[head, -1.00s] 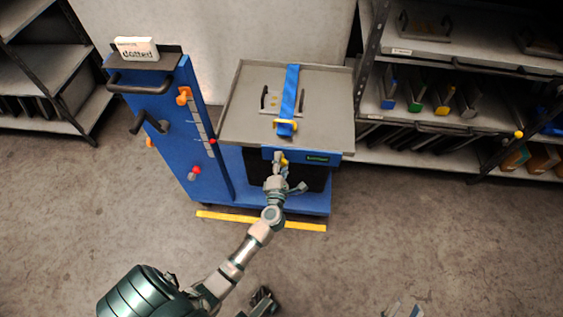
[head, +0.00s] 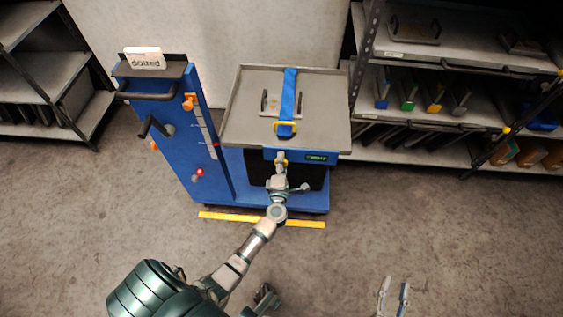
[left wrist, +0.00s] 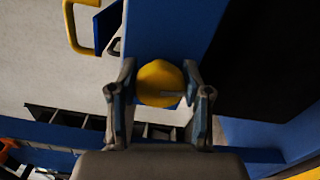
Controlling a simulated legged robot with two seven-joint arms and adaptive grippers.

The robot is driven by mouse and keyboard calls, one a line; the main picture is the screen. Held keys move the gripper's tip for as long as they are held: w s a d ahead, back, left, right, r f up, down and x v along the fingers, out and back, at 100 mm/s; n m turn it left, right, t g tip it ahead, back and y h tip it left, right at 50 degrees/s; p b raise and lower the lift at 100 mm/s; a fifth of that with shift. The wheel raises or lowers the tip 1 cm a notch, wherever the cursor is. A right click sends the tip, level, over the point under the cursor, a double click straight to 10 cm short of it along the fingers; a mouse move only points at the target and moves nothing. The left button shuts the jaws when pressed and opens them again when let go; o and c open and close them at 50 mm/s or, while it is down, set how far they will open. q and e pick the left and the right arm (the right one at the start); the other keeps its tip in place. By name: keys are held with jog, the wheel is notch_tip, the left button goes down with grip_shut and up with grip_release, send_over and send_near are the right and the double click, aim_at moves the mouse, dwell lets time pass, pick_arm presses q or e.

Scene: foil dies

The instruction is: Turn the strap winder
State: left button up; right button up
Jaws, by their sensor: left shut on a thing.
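The strap winder shows as a round yellow knob (left wrist: 158,83) on the front of the blue cart below the tray. In the left wrist view my left gripper (left wrist: 157,92) has its fingers on both sides of the knob, shut on it. In the head view my left gripper (head: 281,164) covers most of the knob. A blue strap (head: 289,92) runs over the grey tray (head: 236,122) and across a plate with two handles (head: 273,104). A yellow buckle (head: 286,129) sits on the strap near the front edge. My right gripper (head: 393,298) is open and empty at the bottom.
A blue column (head: 186,158) with a crank handle (head: 152,126) and an orange knob stands left of the tray. Shelves stand at the far left and right. A yellow floor strip (head: 262,220) lies before the cart; the floor around is clear.

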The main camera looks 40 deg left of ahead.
pick_arm(q)
jog(key=o, duration=0.9)
jog(key=shift+d+f, duration=0.1)
jog(key=shift+f, duration=0.15)
jog(key=shift+c, duration=0.2)
jog(key=shift+o, duration=1.4)
jog(key=shift+r, duration=0.1)
jog(key=shift+s, duration=0.15)
jog(key=v, duration=1.1)
jog(key=shift+s+d, duration=0.2)
jog(key=shift+s, duration=0.1)
